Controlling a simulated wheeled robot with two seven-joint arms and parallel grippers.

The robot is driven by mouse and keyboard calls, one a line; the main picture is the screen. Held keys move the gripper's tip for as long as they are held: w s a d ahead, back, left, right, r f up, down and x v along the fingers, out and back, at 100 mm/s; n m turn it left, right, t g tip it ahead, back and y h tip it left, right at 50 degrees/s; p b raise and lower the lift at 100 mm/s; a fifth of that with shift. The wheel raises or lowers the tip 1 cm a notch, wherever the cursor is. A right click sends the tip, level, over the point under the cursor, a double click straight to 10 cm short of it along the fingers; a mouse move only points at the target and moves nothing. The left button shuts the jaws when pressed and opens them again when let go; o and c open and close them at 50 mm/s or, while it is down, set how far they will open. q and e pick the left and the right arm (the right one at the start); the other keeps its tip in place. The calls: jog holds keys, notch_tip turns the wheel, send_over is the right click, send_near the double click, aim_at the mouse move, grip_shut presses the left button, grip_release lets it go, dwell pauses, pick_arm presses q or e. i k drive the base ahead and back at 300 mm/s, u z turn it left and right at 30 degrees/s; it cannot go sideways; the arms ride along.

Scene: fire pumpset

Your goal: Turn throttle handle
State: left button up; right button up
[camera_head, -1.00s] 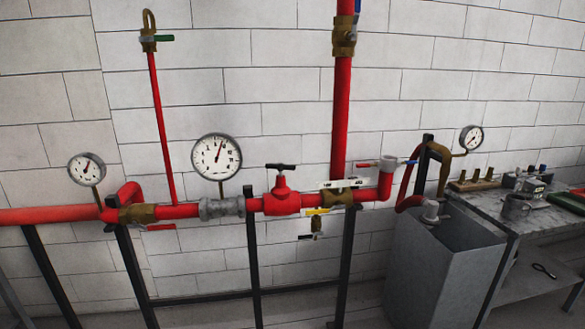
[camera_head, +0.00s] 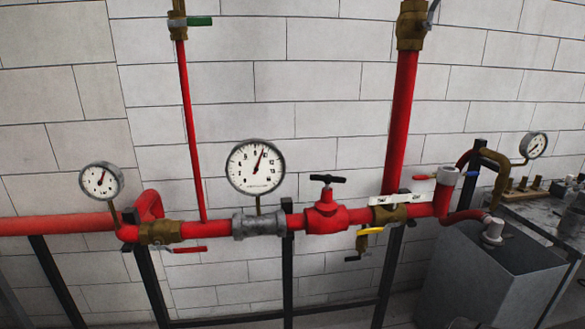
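The throttle handle appears to be the small black T-shaped handle (camera_head: 327,179) on top of the red valve body (camera_head: 326,215), in the middle of the horizontal red pipe. The handle lies roughly level and its stem points up. Nothing touches it. Several other handles are on the pipework, including a yellow one (camera_head: 371,231) just right of the valve, a red one (camera_head: 188,249) low on the left, and a green one (camera_head: 199,21) at the top. Neither of my grippers is in view.
A large gauge (camera_head: 255,167) and a small gauge (camera_head: 101,181) stand above the pipe at left. A vertical red pipe (camera_head: 402,125) rises right of the valve. A grey tank (camera_head: 480,285) and a workbench (camera_head: 550,218) stand at right. Black posts hold the pipe.

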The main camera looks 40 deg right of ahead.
aim_at(327, 178)
jog(key=z, duration=0.3)
jog(key=i, duration=0.85)
jog(key=z, duration=0.65)
